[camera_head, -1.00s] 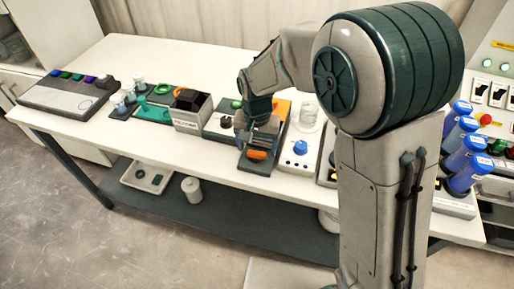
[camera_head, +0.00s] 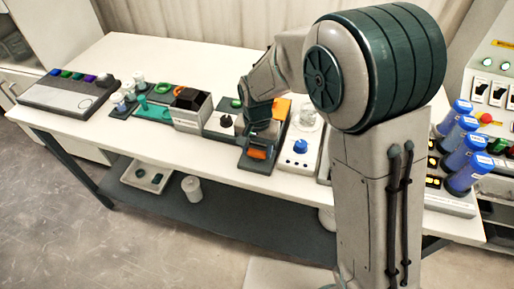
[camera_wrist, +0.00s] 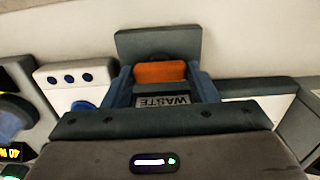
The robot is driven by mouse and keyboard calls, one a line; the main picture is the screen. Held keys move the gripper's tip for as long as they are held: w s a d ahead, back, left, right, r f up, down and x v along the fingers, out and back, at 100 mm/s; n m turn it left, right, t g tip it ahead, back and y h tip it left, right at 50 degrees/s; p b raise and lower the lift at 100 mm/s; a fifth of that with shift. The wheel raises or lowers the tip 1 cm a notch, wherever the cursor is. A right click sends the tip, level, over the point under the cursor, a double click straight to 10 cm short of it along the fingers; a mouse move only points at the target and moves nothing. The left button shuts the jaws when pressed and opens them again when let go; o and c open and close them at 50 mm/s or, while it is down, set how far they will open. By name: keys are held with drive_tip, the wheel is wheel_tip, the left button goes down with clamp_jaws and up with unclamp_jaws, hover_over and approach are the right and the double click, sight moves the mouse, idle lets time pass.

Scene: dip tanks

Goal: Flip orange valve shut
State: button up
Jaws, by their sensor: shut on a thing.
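The orange valve handle (camera_head: 257,153) is on a dark grey base (camera_head: 253,169) at the front edge of the bench. In the wrist view the orange handle (camera_wrist: 159,72) sits between my two fingers, in front of a plate (camera_wrist: 162,101) that reads WASTE upside down. My gripper (camera_wrist: 160,84) is shut on the handle. In the head view my gripper (camera_head: 259,143) comes down onto the dark base from above. The lower part of the valve is hidden.
A white box with a blue knob (camera_head: 300,146) stands close to the right. A grey box (camera_head: 191,112) and a unit with a black knob (camera_head: 226,121) stand to the left. Blue-capped tubes (camera_head: 468,173) stand at the far right. The bench front edge is close.

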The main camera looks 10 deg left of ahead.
sight(257, 152)
idle(0.3)
drive_tip(key=o, duration=1)
wheel_tip(257, 152, up, 14)
drive_tip(key=shift+f+b, duration=0.1)
drive_tip(key=shift+b, duration=0.2)
drive_tip(key=s+d+r+t, duration=0.1)
drive_tip(key=s+d+r, duration=0.15)
drive_tip(key=d, duration=1.15)
drive_tip(key=s+d+f, duration=0.1)
drive_tip(key=s+d, duration=0.3)
drive_tip(key=s+d+f+t, duration=0.1)
drive_tip(key=s+d, duration=0.2)
drive_tip(key=d, duration=0.1)
drive_tip(key=s+d+f+t, duration=0.1)
drive_tip(key=s+d, duration=0.3)
drive_tip(key=shift+s+f+n, duration=0.15)
drive_tip(key=shift+s+n, duration=0.2)
drive_tip(key=shift+n, duration=0.05)
